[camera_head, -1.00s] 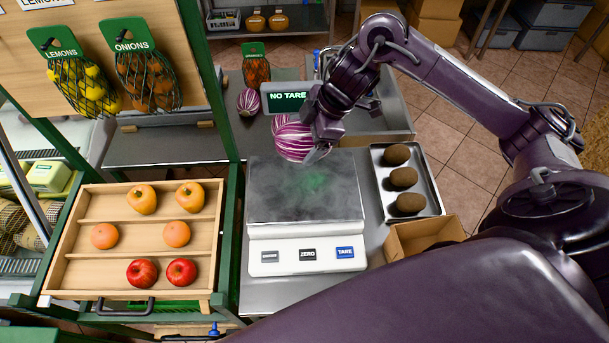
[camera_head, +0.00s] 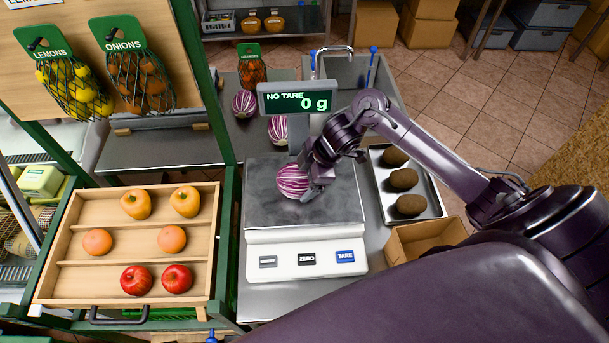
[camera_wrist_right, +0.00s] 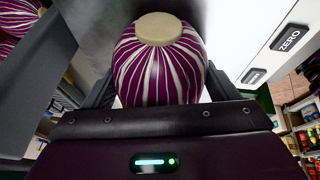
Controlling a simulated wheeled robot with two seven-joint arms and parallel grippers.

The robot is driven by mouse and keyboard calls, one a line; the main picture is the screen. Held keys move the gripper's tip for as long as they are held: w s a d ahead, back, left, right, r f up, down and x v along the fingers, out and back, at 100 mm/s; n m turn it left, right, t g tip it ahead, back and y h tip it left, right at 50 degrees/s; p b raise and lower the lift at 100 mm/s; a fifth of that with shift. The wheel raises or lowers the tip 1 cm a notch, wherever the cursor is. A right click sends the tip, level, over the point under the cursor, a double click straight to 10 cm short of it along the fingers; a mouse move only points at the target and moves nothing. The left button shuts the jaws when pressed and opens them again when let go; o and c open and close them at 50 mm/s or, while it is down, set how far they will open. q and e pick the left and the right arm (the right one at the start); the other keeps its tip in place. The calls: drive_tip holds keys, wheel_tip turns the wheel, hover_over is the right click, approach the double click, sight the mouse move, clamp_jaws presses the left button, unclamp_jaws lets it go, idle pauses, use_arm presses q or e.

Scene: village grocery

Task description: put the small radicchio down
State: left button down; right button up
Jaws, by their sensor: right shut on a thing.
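A small round radicchio (camera_head: 292,181), purple with white stripes, is in my right gripper (camera_head: 312,188) over the scale's dark weighing plate (camera_head: 262,209). In the right wrist view the radicchio (camera_wrist_right: 160,62) sits between the two fingers, its pale cut end facing the camera. It is at or just above the plate; I cannot tell if it touches. The scale display (camera_head: 296,101) reads "NO TARE" and 0 g. Two more radicchios stand behind, one left of the display (camera_head: 244,103) and one partly hidden below it (camera_head: 278,129). My left gripper is not in view.
A metal tray (camera_head: 436,205) with three brown kiwi-like fruits and an open cardboard box (camera_head: 427,240) stand right of the scale. A wooden fruit crate (camera_head: 66,224) is at the left. The display post rises behind the plate, close to my gripper.

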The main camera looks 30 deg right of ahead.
drive_tip(key=shift+f, duration=0.1)
drive_tip(key=o, duration=1.1)
drive_tip(key=v, duration=1.2)
drive_tip(key=shift+s, duration=0.1)
